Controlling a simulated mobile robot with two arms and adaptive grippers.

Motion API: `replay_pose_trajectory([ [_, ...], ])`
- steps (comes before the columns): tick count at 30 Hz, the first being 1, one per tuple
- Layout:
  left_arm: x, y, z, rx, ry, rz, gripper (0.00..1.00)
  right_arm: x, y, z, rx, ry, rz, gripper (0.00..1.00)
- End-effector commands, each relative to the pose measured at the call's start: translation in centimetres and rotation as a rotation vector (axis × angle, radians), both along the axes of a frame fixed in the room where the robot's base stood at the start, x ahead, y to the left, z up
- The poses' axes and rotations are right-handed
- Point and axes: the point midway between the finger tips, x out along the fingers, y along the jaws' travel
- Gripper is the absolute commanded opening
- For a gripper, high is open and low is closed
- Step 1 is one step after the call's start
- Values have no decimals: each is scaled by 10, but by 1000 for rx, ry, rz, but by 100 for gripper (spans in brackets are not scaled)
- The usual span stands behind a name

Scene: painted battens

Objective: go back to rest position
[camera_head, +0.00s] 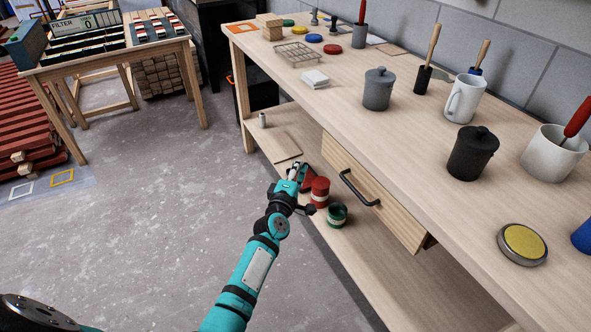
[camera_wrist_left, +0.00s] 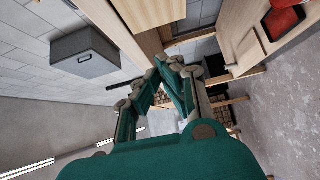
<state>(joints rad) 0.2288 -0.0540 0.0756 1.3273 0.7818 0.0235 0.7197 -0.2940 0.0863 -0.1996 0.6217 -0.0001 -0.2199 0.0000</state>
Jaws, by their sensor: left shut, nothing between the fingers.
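My left gripper (camera_head: 292,172) is at the end of the teal arm, at the front of the bench's lower shelf. It is shut and empty. In the left wrist view its fingers (camera_wrist_left: 172,72) close together with nothing between them. A red tin (camera_head: 320,192) and a green tin (camera_head: 337,215) are close beside the gripper and wrist, to the right in the head view. I cannot tell whether the arm touches them. My right gripper is in neither view.
The wooden bench (camera_head: 330,105) holds a dark grey jar (camera_head: 379,89), a black jar (camera_head: 472,152) and mugs. A drawer (camera_head: 373,190) with a black handle is below its top. Red battens (camera_head: 30,120) lie at far left. The floor (camera_head: 150,240) left of the arm is clear.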

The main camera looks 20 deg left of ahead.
Motion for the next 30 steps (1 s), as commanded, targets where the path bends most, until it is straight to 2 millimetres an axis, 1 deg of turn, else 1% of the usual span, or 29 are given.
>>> replay_pose_trajectory([
  [1,-6,0,0,0,0,1,0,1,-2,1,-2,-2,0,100],
  [3,-11,-1,0,0,0,1,0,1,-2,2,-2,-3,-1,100],
  [9,-16,-1,-3,6,6,-1,0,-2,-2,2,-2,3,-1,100],
  [11,-19,-3,-13,25,27,-8,0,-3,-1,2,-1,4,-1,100],
  [13,-25,-8,-36,76,77,-26,0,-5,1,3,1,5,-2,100],
  [14,-30,-11,-50,107,108,-38,0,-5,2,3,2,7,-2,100],
  [15,-39,-15,-72,156,155,-58,0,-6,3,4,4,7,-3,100],
  [17,-56,-23,-110,245,235,-99,0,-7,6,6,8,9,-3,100],
  [18,-70,-27,-137,310,292,-131,0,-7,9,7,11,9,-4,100],
  [20,-94,-33,-176,406,377,-185,0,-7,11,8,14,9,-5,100],
  [21,-112,-36,-202,469,431,-223,0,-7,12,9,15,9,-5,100],
  [23,-141,-41,-238,560,508,-287,0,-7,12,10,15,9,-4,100],
  [24,-161,-43,-260,620,557,-331,0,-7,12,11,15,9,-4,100],
  [26,-194,-45,-293,708,630,-402,0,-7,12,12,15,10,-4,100],
  [27,-218,-46,-313,764,675,-453,0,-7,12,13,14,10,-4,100],
  [29,-255,-46,-342,845,740,-531,0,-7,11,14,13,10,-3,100],
  [30,-280,-46,-359,897,781,-587,0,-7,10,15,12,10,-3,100],
])
